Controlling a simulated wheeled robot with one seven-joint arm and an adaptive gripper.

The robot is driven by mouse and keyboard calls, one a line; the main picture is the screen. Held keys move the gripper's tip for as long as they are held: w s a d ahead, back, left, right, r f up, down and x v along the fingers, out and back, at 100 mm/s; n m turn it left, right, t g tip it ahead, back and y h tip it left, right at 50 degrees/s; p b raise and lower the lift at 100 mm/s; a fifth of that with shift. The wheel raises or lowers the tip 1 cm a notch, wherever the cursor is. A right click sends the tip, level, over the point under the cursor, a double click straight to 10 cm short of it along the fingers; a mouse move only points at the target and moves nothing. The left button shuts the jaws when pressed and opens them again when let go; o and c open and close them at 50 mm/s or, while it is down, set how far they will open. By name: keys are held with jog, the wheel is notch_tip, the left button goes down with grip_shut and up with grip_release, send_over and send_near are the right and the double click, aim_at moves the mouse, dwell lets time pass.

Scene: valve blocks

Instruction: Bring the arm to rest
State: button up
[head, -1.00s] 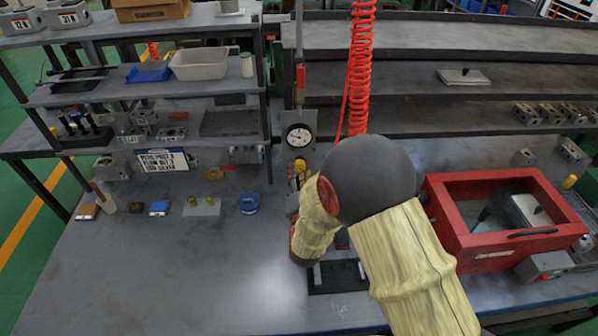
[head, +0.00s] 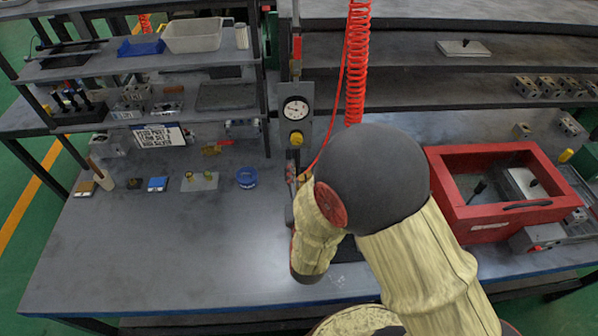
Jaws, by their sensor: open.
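My arm, in a cream cover with a large dark round elbow, crosses the middle right of the head view. Its forearm slopes down to a dark wrist end over the front part of the grey workbench (head: 150,250). My gripper cannot be made out; the arm itself hides what lies behind it. I see nothing held.
A red open-topped box (head: 490,225) stands right of my arm. A pressure gauge (head: 295,109) stands behind it, near a red coiled hose (head: 357,70). A blue round container (head: 246,177) and small parts line the left back. The bench's left front is clear.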

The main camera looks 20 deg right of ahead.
dwell(0.3)
